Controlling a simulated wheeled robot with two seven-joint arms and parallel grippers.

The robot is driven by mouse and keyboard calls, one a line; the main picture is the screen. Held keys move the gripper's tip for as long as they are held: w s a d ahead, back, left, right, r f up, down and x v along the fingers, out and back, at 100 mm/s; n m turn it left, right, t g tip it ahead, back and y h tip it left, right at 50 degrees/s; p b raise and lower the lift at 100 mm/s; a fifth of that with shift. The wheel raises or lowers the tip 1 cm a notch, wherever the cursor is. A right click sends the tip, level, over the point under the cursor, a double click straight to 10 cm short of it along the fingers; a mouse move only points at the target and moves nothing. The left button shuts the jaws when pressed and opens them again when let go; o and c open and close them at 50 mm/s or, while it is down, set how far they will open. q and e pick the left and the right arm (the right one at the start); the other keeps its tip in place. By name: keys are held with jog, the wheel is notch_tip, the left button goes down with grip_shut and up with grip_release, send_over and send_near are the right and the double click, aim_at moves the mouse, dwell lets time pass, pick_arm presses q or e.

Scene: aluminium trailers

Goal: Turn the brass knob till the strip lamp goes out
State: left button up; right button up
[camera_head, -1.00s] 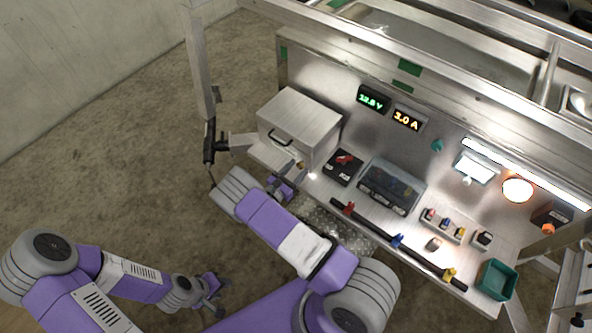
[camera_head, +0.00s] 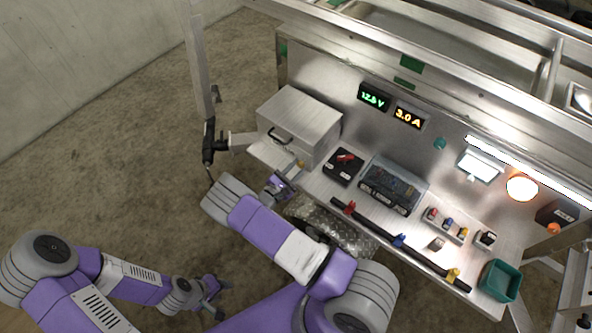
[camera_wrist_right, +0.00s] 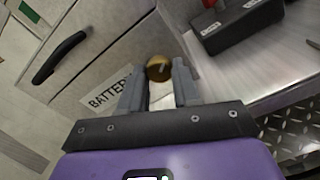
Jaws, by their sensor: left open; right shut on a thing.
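The brass knob (camera_wrist_right: 158,68) is round and sits at the label "BATTERY" on the metal cabinet. My right gripper (camera_wrist_right: 160,84) has a finger on either side of it and is shut on it. In the head view, the knob (camera_head: 300,164) is a small yellow spot at the cabinet's lower front, with my right gripper (camera_head: 287,180) against it. The strip lamp (camera_head: 528,171) is a long white bar at the right of the back panel, and it is lit. My left gripper (camera_head: 218,297) is open and empty, low over the floor.
The metal cabinet (camera_head: 300,117) has a black handle. A black box with a red switch (camera_head: 344,165), a battery case (camera_head: 393,187), a black rail (camera_head: 400,243) and a teal bin (camera_head: 500,281) occupy the bench. A round orange lamp (camera_head: 521,187) glows. The floor at left is clear.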

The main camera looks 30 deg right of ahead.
jog(key=o, duration=1.1)
jog(key=shift+c, duration=0.2)
jog(key=shift+a, duration=0.15)
jog(key=v, duration=0.7)
jog(key=shift+a+p, duration=0.15)
jog(key=shift+p, duration=0.15)
jog(key=shift+s, duration=0.1)
